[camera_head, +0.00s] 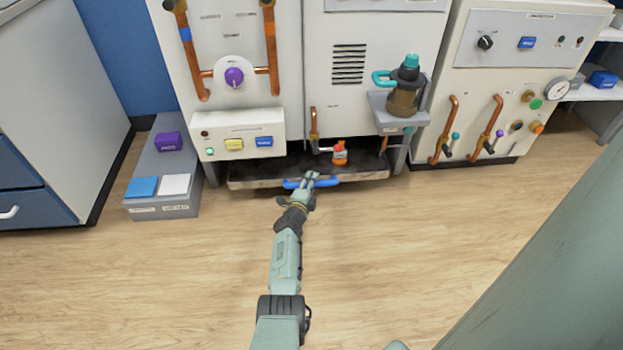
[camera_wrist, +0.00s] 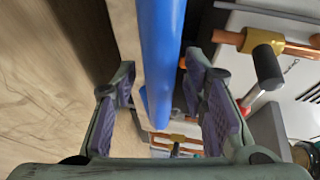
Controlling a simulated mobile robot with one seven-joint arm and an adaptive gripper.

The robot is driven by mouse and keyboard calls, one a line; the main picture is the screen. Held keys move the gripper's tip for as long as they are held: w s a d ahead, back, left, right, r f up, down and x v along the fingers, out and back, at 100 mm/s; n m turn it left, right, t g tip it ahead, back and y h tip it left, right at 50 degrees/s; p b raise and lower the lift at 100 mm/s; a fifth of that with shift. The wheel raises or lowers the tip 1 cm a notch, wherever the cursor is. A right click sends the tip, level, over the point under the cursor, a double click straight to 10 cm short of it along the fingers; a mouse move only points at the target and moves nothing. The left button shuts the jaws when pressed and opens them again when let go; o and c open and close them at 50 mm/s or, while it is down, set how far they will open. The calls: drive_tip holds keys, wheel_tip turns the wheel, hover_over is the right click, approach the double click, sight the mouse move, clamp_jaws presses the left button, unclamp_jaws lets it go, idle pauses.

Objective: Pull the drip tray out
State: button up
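The drip tray (camera_head: 250,183) is a wide, dark, shallow tray low under the white cabinet, just above the floor. Its blue bar handle (camera_head: 325,182) is on its front edge, and the bar also runs through the wrist view (camera_wrist: 163,60). My gripper (camera_head: 311,177) is at the handle. In the wrist view my gripper (camera_wrist: 167,100) is open, with one finger on each side of the blue bar. Gaps show between the bar and both finger pads. My gripper hides part of the handle in the head view.
A copper tap with an orange part (camera_head: 340,152) hangs over the tray. A grey step box (camera_head: 165,160) stands to the left, and a cabinet with copper pipes (camera_head: 500,90) stands to the right. The wooden floor (camera_head: 410,230) before the tray is clear apart from my arm.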

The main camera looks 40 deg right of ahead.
clamp_jaws()
idle(0.3)
idle(0.4)
